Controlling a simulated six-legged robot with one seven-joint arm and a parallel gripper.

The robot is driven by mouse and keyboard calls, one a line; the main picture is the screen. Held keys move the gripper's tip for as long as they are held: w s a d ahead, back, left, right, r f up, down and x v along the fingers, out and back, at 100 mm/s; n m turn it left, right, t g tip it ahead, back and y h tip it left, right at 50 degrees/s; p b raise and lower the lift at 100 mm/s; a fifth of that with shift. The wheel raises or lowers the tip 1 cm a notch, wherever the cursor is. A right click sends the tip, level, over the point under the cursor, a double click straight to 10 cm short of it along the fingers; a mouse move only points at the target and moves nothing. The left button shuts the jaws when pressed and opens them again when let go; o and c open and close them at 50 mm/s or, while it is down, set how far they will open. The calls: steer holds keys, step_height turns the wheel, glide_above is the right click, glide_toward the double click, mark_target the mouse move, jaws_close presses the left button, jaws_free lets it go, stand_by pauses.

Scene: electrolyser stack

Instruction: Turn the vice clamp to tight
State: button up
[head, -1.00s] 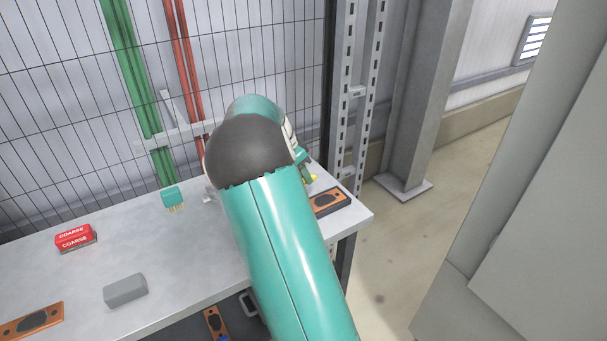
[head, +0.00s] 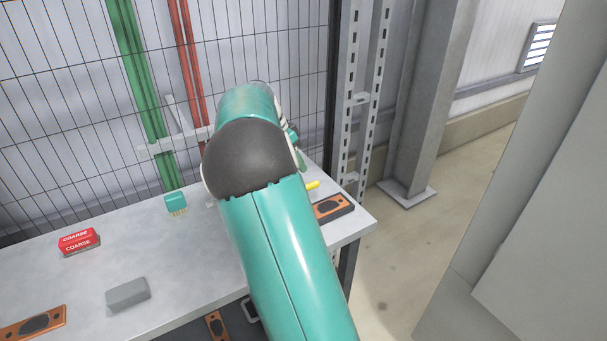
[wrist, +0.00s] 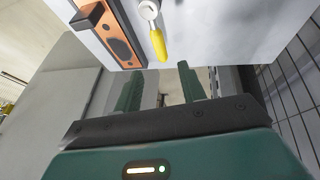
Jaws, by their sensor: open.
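The vice clamp shows only in part. In the wrist view its yellow handle (wrist: 158,45) hangs from a silver metal end (wrist: 148,10) at the top of the picture. In the head view a short piece of the yellow handle (head: 312,185) shows just right of my arm; the rest of the clamp is hidden behind the arm. My gripper (wrist: 160,88) is open and empty in the wrist view, its two green fingers apart. The handle's tip lies just beyond the gap between the fingertips; I see no contact. In the head view my arm hides the gripper.
The grey bench (head: 190,255) carries an orange plate with dark centre (head: 334,207), also in the wrist view (wrist: 122,45), a red COARSE box (head: 79,243), a grey block (head: 128,293) and a teal brush (head: 176,204). A wire mesh fence (head: 60,110) stands behind.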

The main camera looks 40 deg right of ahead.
steer(key=v, duration=0.5)
steer(key=shift+w+a+r, duration=0.1)
steer(key=shift+a+r, duration=0.05)
steer(key=shift+r, duration=0.2)
steer(key=s+a+r+n+t+y, duration=0.25)
steer(key=s+a+n, duration=0.25)
steer(key=s+a, duration=0.3)
steer(key=s+a+r+n+t+y, duration=0.1)
steer(key=s+a+r+n+t, duration=0.15)
steer(key=s+a+n, duration=0.55)
steer(key=s+a+f+n+t, duration=0.3)
steer(key=s+a+n, duration=0.3)
steer(key=s+a, duration=0.3)
steer(key=a+f, duration=0.1)
steer(key=a, duration=0.2)
steer(key=shift+s+a+f, duration=0.25)
steer(key=shift+s+a, duration=0.15)
